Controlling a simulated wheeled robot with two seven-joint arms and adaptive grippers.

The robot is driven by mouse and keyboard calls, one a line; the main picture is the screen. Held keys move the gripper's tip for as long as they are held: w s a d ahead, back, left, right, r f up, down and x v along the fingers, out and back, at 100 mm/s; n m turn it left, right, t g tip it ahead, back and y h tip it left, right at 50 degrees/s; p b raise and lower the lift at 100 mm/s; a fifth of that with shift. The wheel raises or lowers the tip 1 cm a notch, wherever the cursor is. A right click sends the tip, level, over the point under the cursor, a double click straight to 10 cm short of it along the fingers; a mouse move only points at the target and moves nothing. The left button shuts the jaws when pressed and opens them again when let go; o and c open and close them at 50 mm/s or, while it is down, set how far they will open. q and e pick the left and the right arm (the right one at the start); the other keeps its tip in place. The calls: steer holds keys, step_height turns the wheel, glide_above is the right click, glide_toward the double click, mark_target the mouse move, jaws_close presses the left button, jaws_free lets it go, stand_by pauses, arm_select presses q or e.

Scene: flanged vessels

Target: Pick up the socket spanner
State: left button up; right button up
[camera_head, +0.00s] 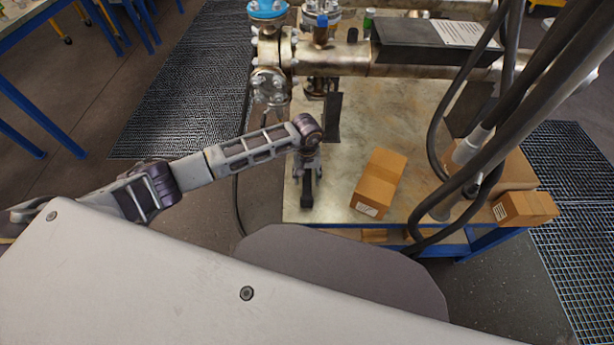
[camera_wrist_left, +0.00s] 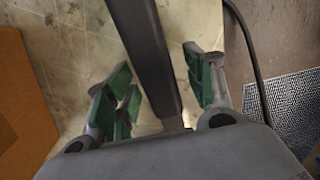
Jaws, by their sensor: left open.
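The socket spanner (camera_head: 307,192) has a long black handle and lies on the worktable near its left front corner. In the left wrist view the handle (camera_wrist_left: 150,55) runs down from the top edge between the fingers and ends in a light grey part close to the palm. My left gripper (camera_head: 306,170) points down over the spanner. Its green-padded fingers (camera_wrist_left: 160,88) are open, one on each side of the spanner, with gaps visible. The spanner's far part is hidden under the gripper. My right gripper is not in view.
A cardboard box (camera_head: 380,184) lies right of the spanner. Metal flanged pipework (camera_head: 330,60) crosses the back of the worktable (camera_head: 405,115). Thick dark hoses (camera_head: 500,130) hang at the right, near a smaller box (camera_head: 524,208). A thin cable hangs past the table's left edge.

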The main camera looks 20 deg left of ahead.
mark_target(307, 173)
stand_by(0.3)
arm_select(q)
jaws_close()
stand_by(0.3)
steer(key=shift+r, duration=0.2)
steer(key=shift+r+p, duration=0.3)
steer(key=shift+r, duration=4.55)
